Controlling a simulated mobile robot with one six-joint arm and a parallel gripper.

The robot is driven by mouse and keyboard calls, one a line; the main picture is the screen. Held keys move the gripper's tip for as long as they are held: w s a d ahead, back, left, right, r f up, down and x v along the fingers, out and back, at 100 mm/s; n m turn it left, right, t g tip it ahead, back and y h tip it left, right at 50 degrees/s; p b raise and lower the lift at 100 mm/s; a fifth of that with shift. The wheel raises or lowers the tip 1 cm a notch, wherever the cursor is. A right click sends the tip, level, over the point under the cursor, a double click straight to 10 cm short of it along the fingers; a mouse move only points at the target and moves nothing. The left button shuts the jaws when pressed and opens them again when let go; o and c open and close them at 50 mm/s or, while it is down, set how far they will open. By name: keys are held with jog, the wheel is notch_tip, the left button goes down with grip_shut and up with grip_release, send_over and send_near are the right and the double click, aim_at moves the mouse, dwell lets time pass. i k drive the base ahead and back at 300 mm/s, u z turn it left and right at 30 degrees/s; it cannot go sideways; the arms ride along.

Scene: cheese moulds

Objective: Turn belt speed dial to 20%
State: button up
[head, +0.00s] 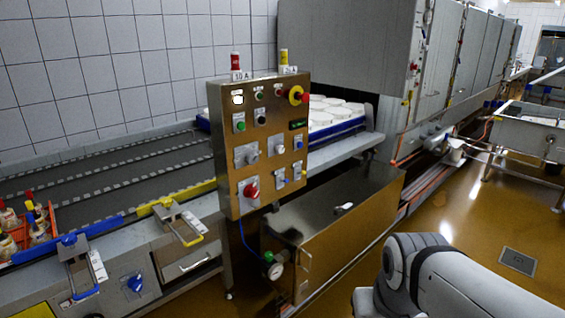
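A brassy control panel (268,162) stands upright in the middle of the head view, facing me. It carries several knobs, buttons and switches. My arm shows at the lower right, apart from the panel. My gripper is not in view.
A conveyor (110,180) runs behind the panel at left. White round moulds (335,115) stand on it to the right. A metal cabinet (340,235) sits below the panel. A blue-handled clamp (70,242) and a yellow-handled one (183,230) line the conveyor's near edge. The floor at right is open.

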aim_at(251, 159)
jog(key=z, duration=0.1)
jog(key=i, duration=1)
jog(key=z, duration=0.05)
